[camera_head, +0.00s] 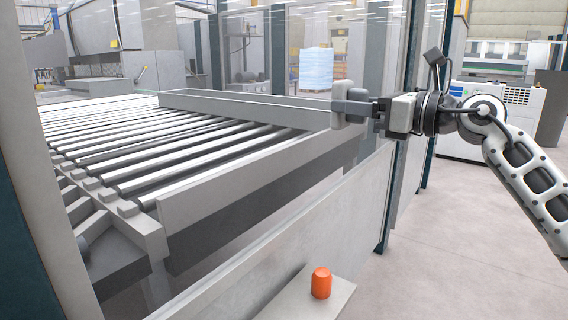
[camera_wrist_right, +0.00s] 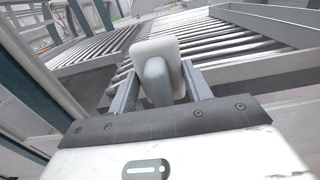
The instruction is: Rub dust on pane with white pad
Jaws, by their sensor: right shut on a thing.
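The white pad (camera_head: 343,104) is a light block with rounded corners. It is in my right gripper (camera_head: 368,108), which is shut on its grey handle (camera_wrist_right: 157,82). The pad's back (camera_wrist_right: 146,47) shows in the right wrist view, above the handle. In the head view the pad is held out to the left, by the clear pane (camera_head: 290,35) above the white lower panel. I cannot tell whether the pad touches the pane. No dust can be made out on the pane. My left gripper is not in view.
A roller bed (camera_head: 150,135) lies behind the pane. A dark post (camera_head: 399,110) stands close to the right gripper. An orange cap (camera_head: 321,283) sits on a grey ledge at the bottom. The floor (camera_head: 450,240) at right is clear.

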